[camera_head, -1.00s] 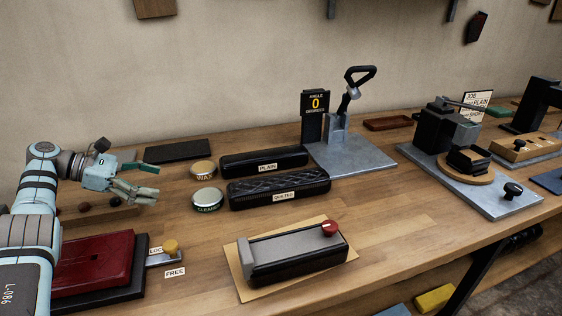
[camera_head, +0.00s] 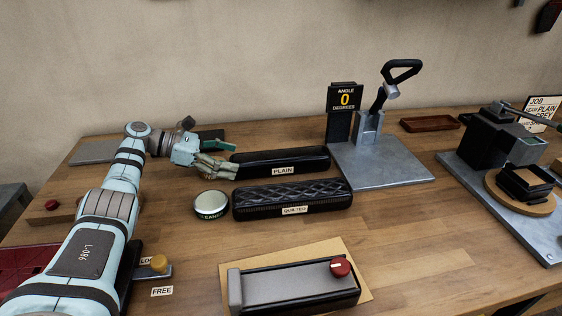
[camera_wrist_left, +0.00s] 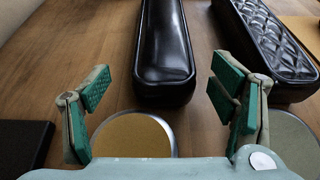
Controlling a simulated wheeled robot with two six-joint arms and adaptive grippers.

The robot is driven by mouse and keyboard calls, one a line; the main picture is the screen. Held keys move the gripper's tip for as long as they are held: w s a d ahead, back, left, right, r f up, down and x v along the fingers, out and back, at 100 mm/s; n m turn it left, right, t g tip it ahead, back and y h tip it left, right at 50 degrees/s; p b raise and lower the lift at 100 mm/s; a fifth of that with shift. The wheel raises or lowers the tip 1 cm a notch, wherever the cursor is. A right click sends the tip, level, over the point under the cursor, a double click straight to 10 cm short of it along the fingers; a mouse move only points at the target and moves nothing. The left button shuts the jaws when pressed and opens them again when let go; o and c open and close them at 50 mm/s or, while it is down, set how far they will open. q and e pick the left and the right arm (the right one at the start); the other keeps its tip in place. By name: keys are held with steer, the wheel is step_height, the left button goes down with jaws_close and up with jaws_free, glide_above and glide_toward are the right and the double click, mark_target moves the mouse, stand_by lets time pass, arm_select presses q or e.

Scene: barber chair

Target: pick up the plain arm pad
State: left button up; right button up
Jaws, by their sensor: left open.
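The plain arm pad (camera_head: 282,160) is a smooth black padded bar with a PLAIN label on its front, lying on the wooden bench. My left gripper (camera_head: 228,156) is open and empty at the pad's left end in the head view. In the left wrist view the pad (camera_wrist_left: 164,55) runs away from the camera, ahead of and between the open fingers of the gripper (camera_wrist_left: 160,100). I cannot tell whether the fingers touch it. The quilted arm pad (camera_head: 292,197) lies parallel in front of it; it also shows in the left wrist view (camera_wrist_left: 268,40). My right gripper is out of view.
A cleaner tin (camera_head: 211,202) stands left of the quilted pad. A gold-lidded tin (camera_wrist_left: 137,134) lies below the left gripper. A steel plate with an angle stand (camera_head: 382,165) is right of the pads. A grey-topped black unit (camera_head: 292,285) sits in front.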

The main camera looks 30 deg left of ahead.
mark_target(249, 162)
arm_select(q)
steer(key=b+x, duration=0.1)
steer(key=x, duration=0.4)
steer(key=shift+w+d, duration=0.1)
steer(key=shift+d, duration=0.3)
steer(key=c, duration=1.6)
